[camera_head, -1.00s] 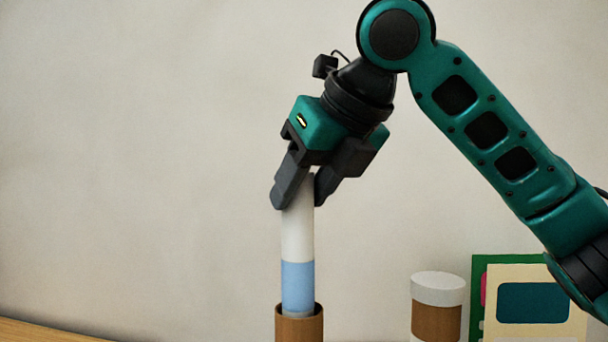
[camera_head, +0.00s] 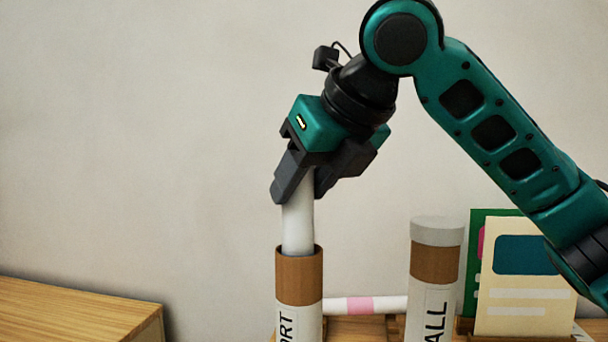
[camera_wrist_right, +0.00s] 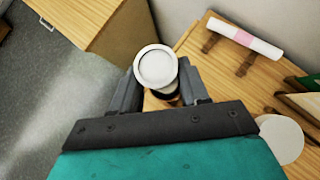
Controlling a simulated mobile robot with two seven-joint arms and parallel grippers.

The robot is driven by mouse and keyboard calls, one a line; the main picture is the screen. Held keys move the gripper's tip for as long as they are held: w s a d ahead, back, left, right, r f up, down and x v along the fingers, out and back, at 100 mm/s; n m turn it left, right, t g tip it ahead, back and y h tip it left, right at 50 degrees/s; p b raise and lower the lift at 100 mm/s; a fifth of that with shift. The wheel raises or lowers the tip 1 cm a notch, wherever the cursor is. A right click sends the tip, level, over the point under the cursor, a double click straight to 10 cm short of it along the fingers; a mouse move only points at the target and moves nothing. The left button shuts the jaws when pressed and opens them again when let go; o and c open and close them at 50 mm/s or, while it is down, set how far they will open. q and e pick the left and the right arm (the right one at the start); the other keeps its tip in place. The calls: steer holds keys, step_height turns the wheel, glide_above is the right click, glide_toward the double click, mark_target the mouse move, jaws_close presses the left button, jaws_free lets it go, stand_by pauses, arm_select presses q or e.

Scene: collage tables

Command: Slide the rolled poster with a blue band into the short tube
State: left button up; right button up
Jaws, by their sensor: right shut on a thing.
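The rolled poster (camera_head: 298,225) is white and stands upright with its lower part inside the short tube (camera_head: 299,277). Its blue band is hidden inside the tube. The short tube is white with a brown top section and partly visible lettering ending in "RT". My right gripper (camera_head: 298,186) is shut on the poster's upper end, above the tube's rim. In the right wrist view the poster's round end (camera_wrist_right: 156,68) shows between the fingers, with the tube mostly hidden below. My left gripper is in neither view.
A taller capped tube (camera_head: 436,280) with lettering ending in "ALL" stands to the right. A white roll with a pink band (camera_head: 360,305) lies behind on holders. Cards (camera_head: 524,280) stand at the right. A separate wooden table (camera_head: 75,312) is at the left.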

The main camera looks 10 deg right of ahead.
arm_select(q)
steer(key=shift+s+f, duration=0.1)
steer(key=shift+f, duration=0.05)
arm_select(e)
steer(key=o, duration=1.1)
arm_select(q)
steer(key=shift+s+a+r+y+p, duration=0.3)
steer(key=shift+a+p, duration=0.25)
steer(key=shift+p, duration=0.4)
arm_select(e)
steer(key=v, duration=1.3)
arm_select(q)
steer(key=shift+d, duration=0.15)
arm_select(e)
steer(key=shift+w, duration=0.1)
